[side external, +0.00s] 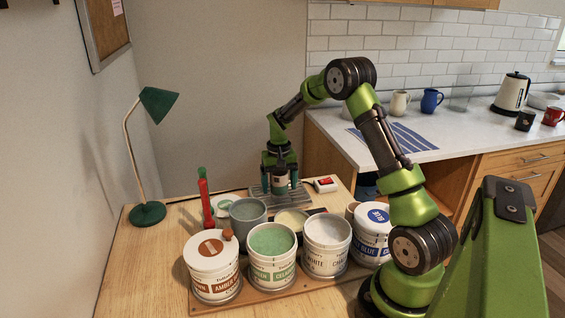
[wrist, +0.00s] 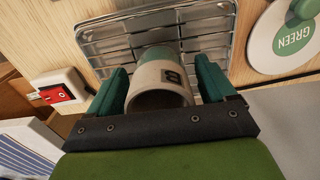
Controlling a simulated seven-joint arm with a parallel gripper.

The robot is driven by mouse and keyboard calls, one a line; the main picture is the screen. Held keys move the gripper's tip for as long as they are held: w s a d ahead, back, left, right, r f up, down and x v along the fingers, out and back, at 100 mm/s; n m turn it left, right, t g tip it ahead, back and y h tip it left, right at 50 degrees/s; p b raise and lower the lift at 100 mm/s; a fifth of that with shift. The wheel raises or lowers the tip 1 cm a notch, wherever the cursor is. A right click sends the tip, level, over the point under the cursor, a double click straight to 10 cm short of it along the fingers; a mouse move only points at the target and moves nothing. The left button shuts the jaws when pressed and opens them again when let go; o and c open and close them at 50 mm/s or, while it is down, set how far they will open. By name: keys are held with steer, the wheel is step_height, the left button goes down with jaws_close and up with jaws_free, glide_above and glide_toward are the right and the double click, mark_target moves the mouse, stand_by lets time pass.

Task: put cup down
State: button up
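A small cup (wrist: 160,88), off-white with a dark mark and a green band at its far end, is between the fingers of my gripper (wrist: 166,92). In the wrist view the green fingers press on both sides of it. In the side external view my gripper (side external: 280,181) points down at the back of the wooden table, with the pale cup (side external: 280,184) partly hidden between the fingers. The cup is over a metal wire rack (wrist: 212,52), which also shows in the side external view (side external: 258,201). I cannot tell whether the cup touches the rack.
Large glaze tubs, amber (side external: 212,268), celadon (side external: 272,255), white (side external: 326,246) and blue (side external: 370,235), stand in front of the rack. A red-buttoned box (side external: 325,185) sits right of the rack.

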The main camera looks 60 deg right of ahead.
step_height(320, 180, up, 12)
steer(key=s+a+r+n+t, duration=0.1)
steer(key=s+a+r+t, duration=0.15)
steer(key=a+r, duration=0.35)
steer(key=s+a+r+n+t, duration=0.1)
steer(key=s+a+r, duration=0.2)
steer(key=a, duration=0.5)
steer(key=s+a+n+t+y, duration=0.2)
steer(key=s+a+n+t, duration=0.1)
steer(key=s+a, duration=0.9)
steer(key=shift+s+a+r+t, duration=0.15)
steer(key=shift+s+a+t, duration=0.15)
steer(key=shift+s+t, duration=0.05)
